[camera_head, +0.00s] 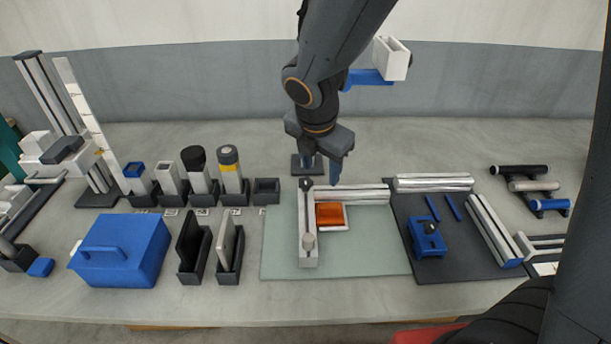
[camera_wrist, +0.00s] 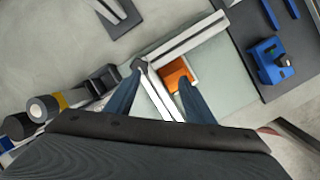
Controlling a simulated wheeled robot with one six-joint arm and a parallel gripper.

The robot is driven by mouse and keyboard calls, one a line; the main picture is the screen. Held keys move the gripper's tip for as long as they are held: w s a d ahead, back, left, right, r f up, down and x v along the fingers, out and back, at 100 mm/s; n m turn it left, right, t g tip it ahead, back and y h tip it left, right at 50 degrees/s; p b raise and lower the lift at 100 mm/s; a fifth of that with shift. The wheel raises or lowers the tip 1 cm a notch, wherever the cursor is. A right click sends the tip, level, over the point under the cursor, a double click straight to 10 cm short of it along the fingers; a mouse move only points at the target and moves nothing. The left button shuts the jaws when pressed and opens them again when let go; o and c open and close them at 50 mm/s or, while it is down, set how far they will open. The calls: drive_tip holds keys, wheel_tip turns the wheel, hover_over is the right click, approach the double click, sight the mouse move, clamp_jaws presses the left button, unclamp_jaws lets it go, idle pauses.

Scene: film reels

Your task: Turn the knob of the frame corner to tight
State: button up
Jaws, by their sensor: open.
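The frame corner is where two silver profiles meet on a pale green mat (camera_head: 285,255). One profile (camera_head: 307,215) runs toward the front, the other (camera_head: 360,195) to the right. A small dark knob (camera_head: 306,184) sits at the corner; in the wrist view the knob (camera_wrist: 139,64) is partly hidden by the left fingertip. My gripper (camera_head: 322,181) is open just above and behind the corner. In the wrist view my gripper (camera_wrist: 161,74) has its blue fingers spread, with nothing held between them. Whether a finger touches the knob I cannot tell.
An orange block (camera_head: 329,214) lies in a white tray inside the corner. A dark mat (camera_head: 455,265) with a blue clamp (camera_head: 427,238) is at right. A blue box (camera_head: 121,250) and several holders stand at left. The front of the green mat is clear.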

sight(305, 181)
drive_tip(key=w+a+f+n, duration=0.1)
drive_tip(key=f+n, duration=0.1)
drive_tip(key=w+a+f+n+b, duration=0.1)
drive_tip(key=w+f+n, duration=0.1)
drive_tip(key=w+a+f+n, duration=0.1)
drive_tip(key=f, duration=0.1)
drive_tip(key=shift+w+f+n+t, duration=0.25)
drive_tip(key=shift+f+n+t, duration=0.05)
drive_tip(key=shift+n, duration=0.1)
drive_tip(key=shift+c, duration=0.3)
drive_tip(key=shift+a, duration=0.1)
drive_tip(key=c, duration=1)
